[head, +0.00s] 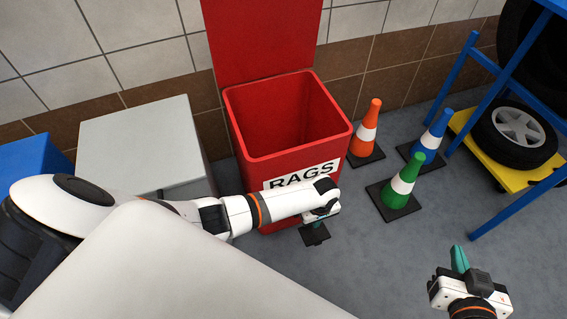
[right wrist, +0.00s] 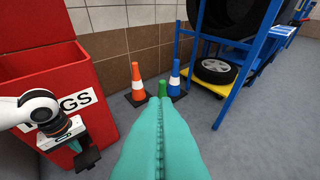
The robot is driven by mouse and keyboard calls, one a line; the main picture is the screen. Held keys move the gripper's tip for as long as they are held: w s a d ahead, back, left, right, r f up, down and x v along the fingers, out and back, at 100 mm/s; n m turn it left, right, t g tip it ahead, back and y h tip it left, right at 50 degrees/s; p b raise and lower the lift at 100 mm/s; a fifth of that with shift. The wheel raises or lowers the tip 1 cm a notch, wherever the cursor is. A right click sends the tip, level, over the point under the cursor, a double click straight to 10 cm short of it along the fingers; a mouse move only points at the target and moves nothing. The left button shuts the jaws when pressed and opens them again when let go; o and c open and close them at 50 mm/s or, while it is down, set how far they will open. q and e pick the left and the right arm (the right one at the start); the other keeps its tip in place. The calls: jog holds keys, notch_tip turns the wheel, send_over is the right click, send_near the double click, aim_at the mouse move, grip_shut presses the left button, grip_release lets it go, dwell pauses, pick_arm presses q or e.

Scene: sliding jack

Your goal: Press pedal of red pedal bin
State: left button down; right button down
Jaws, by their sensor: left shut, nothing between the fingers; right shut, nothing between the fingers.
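The red pedal bin (head: 248,130) stands against the wall in the head view, with a "RAGS" label on its front. Its lid (head: 262,40) is up and the bin's inside shows. The dark pedal (head: 314,236) sticks out low at the bin's front; it also shows in the right wrist view (right wrist: 89,160). My left gripper (head: 316,223) is shut and points down at the pedal, its tips at or just over it; contact is hard to make out. In the right wrist view its teal fingers (right wrist: 75,147) show. My right gripper (head: 459,258) is shut and empty, well right of the bin.
Orange (head: 367,128), blue (head: 432,138) and green (head: 401,184) cones stand right of the bin. A blue rack (head: 483,100) with tires and a yellow platform (head: 507,177) is further right. A grey box (head: 140,145) stands left. The floor before the cones is clear.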

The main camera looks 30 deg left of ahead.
pick_arm(q)
jog(key=shift+r+p, duration=1.4)
jog(key=shift+p, duration=0.15)
pick_arm(e)
jog(key=s+d+f+g+h, duration=0.1)
jog(key=s+d+f+g, duration=0.1)
jog(key=s+f+g, duration=0.1)
jog(key=s+d+f+g+h, duration=0.1)
jog(key=s+f+g, duration=0.3)
jog(key=s, duration=0.4)
jog(key=shift+s+d+g, duration=0.3)
jog(key=shift+d+g, duration=0.3)
jog(key=shift+g, duration=0.3)
